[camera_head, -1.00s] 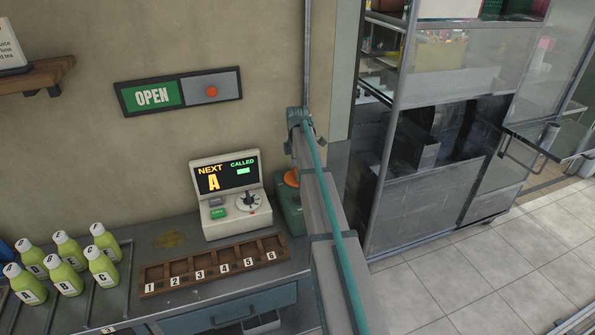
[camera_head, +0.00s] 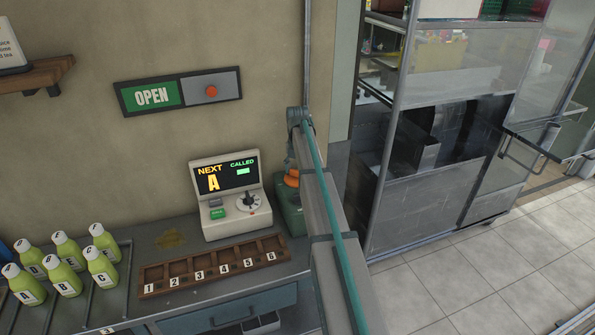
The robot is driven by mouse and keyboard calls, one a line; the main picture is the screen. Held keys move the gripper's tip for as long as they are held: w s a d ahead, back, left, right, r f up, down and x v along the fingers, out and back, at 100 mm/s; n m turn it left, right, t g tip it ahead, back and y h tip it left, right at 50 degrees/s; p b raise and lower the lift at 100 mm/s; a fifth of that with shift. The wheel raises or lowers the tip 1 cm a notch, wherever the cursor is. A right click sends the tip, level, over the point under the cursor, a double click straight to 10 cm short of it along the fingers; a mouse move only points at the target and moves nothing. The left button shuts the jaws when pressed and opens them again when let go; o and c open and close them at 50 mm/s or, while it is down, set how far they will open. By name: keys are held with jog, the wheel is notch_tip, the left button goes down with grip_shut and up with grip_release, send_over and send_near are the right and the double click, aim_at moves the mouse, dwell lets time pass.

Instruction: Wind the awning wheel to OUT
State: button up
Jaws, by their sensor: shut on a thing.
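An orange rounded part (camera_head: 291,178), which looks like the awning wheel, sits on a green housing (camera_head: 291,212) at the right end of the counter. My arm crosses in front of it and hides its right side. Any IN or OUT marking is not visible. My gripper's fingers are hidden behind my arm, so their hold on the wheel cannot be seen.
A ticket console (camera_head: 231,200) stands left of the housing, with a numbered wooden rack (camera_head: 215,268) in front. Several green bottles (camera_head: 66,255) stand at the left. An OPEN sign (camera_head: 178,93) hangs on the wall. A metal cabinet (camera_head: 415,180) stands right; the floor before it is clear.

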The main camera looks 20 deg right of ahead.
jog(key=shift+n, duration=0.5)
jog(key=o, duration=1.1)
jog(key=shift+o, duration=0.2)
jog(key=shift+r, duration=0.15)
notch_tip(320, 180, up, 12)
